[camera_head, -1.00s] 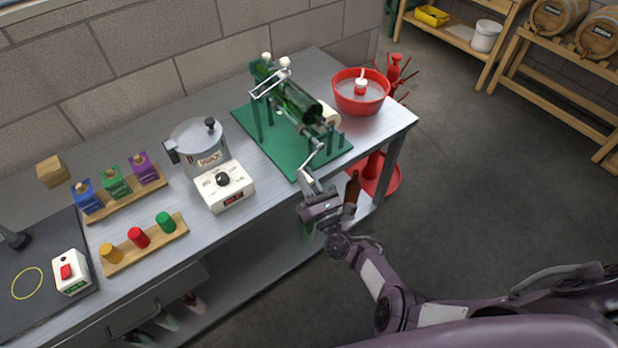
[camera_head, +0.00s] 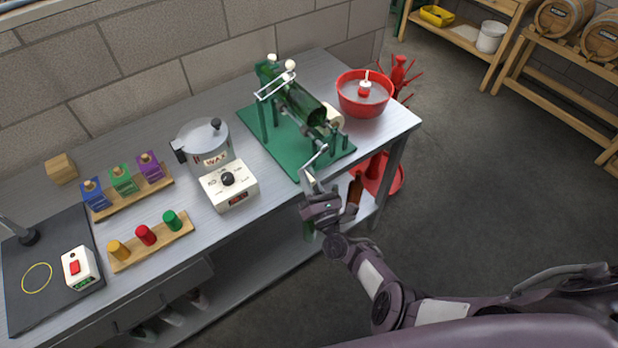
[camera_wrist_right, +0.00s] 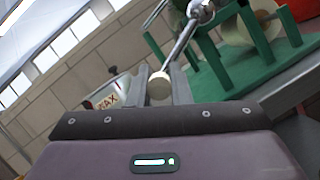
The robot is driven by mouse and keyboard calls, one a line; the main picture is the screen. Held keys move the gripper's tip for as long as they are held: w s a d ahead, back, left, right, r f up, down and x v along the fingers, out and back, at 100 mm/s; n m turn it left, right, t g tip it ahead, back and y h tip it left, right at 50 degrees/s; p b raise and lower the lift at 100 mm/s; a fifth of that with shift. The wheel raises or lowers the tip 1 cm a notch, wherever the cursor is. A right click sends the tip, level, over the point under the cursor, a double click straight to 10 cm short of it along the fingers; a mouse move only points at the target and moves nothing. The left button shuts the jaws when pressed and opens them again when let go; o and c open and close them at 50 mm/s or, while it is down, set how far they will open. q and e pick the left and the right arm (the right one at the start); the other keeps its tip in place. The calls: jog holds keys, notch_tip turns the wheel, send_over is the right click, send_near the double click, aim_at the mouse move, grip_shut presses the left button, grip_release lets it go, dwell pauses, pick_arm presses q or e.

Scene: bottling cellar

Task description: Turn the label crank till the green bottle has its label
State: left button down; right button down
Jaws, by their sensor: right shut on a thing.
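The green bottle (camera_head: 299,101) lies on its side in the green labelling stand (camera_head: 281,149), under a white-knobbed metal bar (camera_head: 277,84). The bottle's visible side is plain green glass. A cream label roll (camera_head: 333,117) sits beside the bottle's near end. The metal crank (camera_head: 316,157) sticks out at the stand's front. My right gripper (camera_head: 310,186) is shut on the crank handle; in the wrist view the handle's pale round end (camera_wrist_right: 158,87) shows between the fingers (camera_wrist_right: 164,88). My left gripper is not in view.
A red bowl (camera_head: 349,98) stands right of the stand. Left of it are a wax pot (camera_head: 209,160), a white dial box (camera_head: 229,187), and wooden racks with coloured boxes (camera_head: 123,179) and stoppers (camera_head: 145,234). A brown bottle (camera_head: 354,192) stands below the bench's right end.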

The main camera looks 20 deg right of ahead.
jog(key=c, duration=1.4)
grip_release()
jog(key=shift+w+r, duration=0.25)
jog(key=shift+r, duration=0.1)
jog(key=shift+c, duration=0.2)
jog(key=shift+o, duration=0.5)
jog(key=shift+w+f, duration=0.1)
jog(key=shift+f, duration=0.15)
jog(key=v, duration=0.7)
jog(key=shift+s, duration=0.35)
jog(key=shift+f, duration=0.15)
